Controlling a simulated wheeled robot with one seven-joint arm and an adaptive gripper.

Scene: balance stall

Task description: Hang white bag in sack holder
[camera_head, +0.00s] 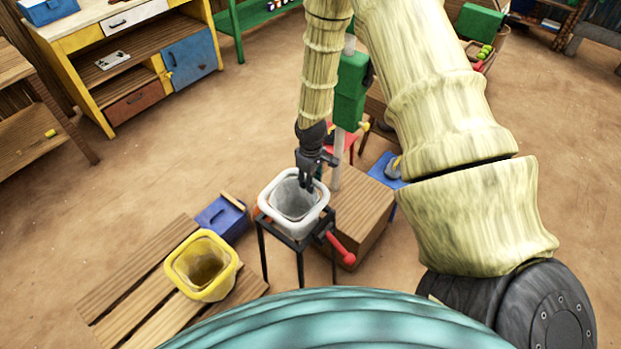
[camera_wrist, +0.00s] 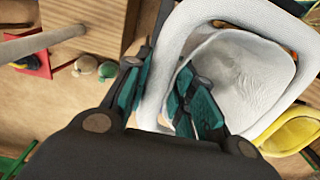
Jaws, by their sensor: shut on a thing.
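The white bag (camera_head: 276,224) is open-mouthed with a thick rounded rim. In the head view it is at the top of the sack holder (camera_head: 299,265), a dark frame on thin legs. I cannot tell whether the rim rests on the frame or is just above it. My gripper (camera_head: 309,184) reaches down to the bag's far right edge. In the wrist view my gripper (camera_wrist: 163,98) has one finger outside and one inside the rim of the white bag (camera_wrist: 262,18), shut on it. The bag's lower part is mostly hidden.
A yellow bag (camera_head: 184,282) stands on a wooden pallet (camera_head: 135,290) at left, beside a blue box (camera_head: 222,218). A wooden crate (camera_head: 362,208) and a grey post (camera_head: 338,165) stand close right of the holder. A red-tipped lever (camera_head: 347,257) juts out.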

